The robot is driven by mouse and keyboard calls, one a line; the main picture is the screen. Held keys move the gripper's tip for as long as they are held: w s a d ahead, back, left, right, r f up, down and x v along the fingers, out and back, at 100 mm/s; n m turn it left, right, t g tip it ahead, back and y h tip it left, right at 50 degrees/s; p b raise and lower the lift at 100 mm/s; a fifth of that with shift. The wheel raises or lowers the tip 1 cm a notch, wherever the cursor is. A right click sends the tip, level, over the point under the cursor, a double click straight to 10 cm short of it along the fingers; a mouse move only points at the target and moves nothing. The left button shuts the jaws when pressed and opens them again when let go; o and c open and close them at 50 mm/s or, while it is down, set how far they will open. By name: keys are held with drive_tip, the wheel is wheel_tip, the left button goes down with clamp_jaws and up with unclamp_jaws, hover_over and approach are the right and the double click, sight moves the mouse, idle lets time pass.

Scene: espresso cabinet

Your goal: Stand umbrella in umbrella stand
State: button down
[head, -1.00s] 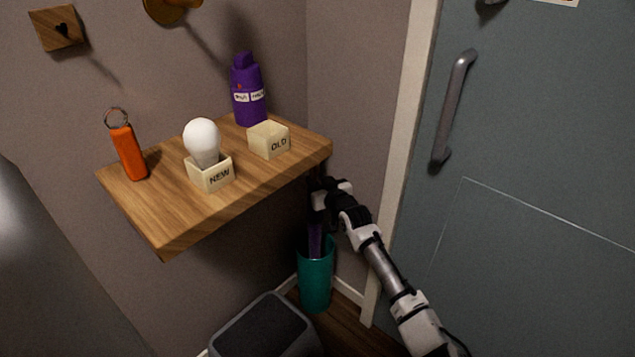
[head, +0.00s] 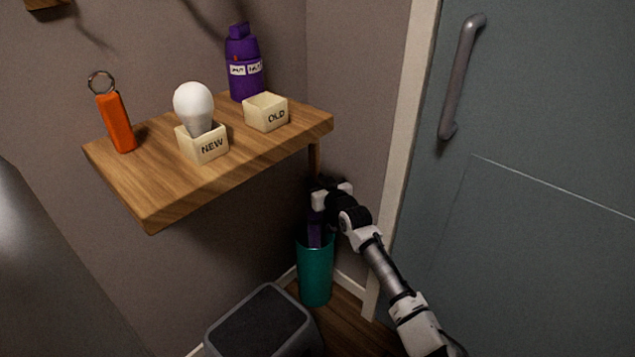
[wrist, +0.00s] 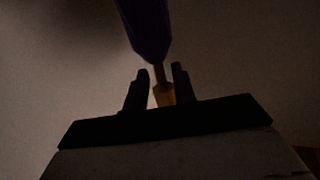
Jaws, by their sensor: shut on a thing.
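The umbrella (head: 314,230) has a purple canopy and a wooden handle that shows above my gripper, below the shelf. My gripper (head: 322,190) is shut on it near the handle. In the wrist view, the wooden part passes between the two dark fingers of my gripper (wrist: 160,72), and the purple canopy of the umbrella (wrist: 147,25) extends beyond them. The teal umbrella stand (head: 315,275) is on the floor in the corner. The umbrella is roughly upright, its lower part within the stand's mouth. Its tip is hidden.
A wooden shelf (head: 200,180) is just above and left of my gripper. It carries an orange key fob (head: 117,122), a bulb (head: 193,105) in a NEW box, an OLD box (head: 266,112) and a purple bottle (head: 243,65). A grey bin (head: 262,322) and a door (head: 540,130) flank the stand.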

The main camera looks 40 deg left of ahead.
drive_tip(key=shift+r, duration=0.1)
drive_tip(key=c, duration=1.2)
unclamp_jaws()
drive_tip(key=shift+o, duration=0.7)
drive_tip(key=v, duration=1.4)
drive_tip(key=shift+b, duration=0.3)
drive_tip(key=shift+w, duration=0.1)
